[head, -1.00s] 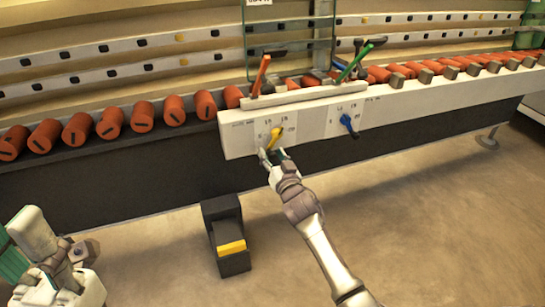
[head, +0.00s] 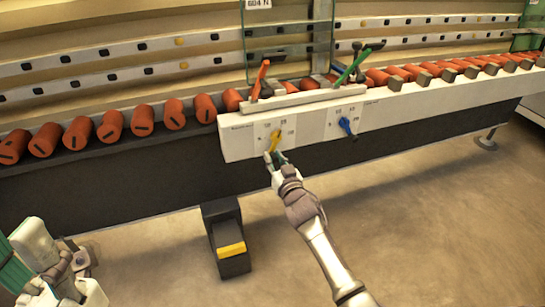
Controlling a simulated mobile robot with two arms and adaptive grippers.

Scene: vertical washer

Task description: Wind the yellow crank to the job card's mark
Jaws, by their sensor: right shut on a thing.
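The yellow crank (head: 275,140) is on the white front panel (head: 238,143) in the head view, with small printed marks around it. It stands steeply, its upper end leaning slightly right. My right gripper (head: 273,158) is shut on the crank at its lower end and hides that part. A white card (head: 258,4) with dark print, cut off by the top edge, hangs above; I cannot tell whether it is the job card. My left gripper (head: 75,283) is low at the left, away from the panel; its jaws are unclear.
A blue crank (head: 347,126) is right of the yellow one. A red lever (head: 261,78) and a green lever (head: 352,66) rise above the panel. Orange cylinders (head: 112,125) line the conveyor. A black pedal box with a yellow pedal (head: 231,249) stands on the floor below.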

